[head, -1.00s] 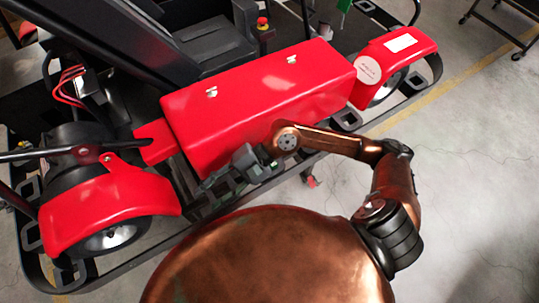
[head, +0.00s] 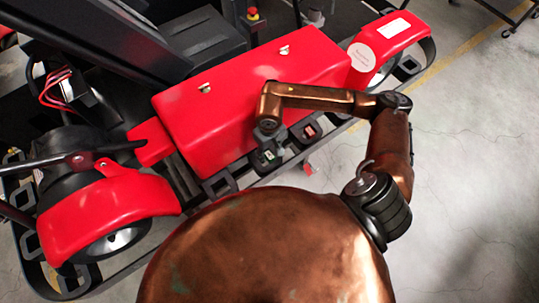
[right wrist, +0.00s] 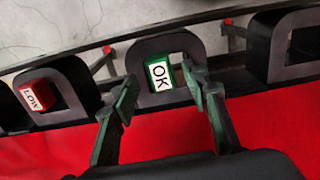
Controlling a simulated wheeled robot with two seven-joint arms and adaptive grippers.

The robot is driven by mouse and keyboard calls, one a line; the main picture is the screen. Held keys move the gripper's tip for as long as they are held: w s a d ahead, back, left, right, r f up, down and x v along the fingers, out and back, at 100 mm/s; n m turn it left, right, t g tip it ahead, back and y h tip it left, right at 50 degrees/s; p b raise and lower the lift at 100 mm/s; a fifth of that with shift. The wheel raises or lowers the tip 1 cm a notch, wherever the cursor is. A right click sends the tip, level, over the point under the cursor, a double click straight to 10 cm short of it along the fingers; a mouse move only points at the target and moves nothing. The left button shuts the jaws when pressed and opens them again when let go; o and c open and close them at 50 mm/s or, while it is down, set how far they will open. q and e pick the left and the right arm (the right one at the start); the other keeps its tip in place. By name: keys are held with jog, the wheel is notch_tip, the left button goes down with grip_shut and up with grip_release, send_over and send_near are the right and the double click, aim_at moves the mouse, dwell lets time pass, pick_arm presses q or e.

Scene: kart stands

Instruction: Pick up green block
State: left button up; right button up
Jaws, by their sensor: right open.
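The green block (right wrist: 160,73), with a white label reading OK, sits in a black square frame of the kart's side rail. In the head view the green block (head: 268,156) shows just below my right arm's end. My right gripper (right wrist: 160,90) is open, and its two fingers appear on either side of the green block in the right wrist view. Nothing is held, and I cannot tell whether the fingers touch the block. In the head view the right gripper (head: 267,143) is mostly hidden under the wrist. My left gripper is out of view.
A red block (right wrist: 37,95) labelled LOW sits in a neighbouring rail frame; it also shows in the head view (head: 309,131). The red kart body (head: 215,115) lies right beside the rail. Open grey floor (head: 460,180) lies to the right.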

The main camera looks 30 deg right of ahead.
jog(key=shift+f, duration=0.95)
jog(key=c, duration=1)
jog(key=shift+r, duration=0.15)
jog(key=shift+c, duration=0.2)
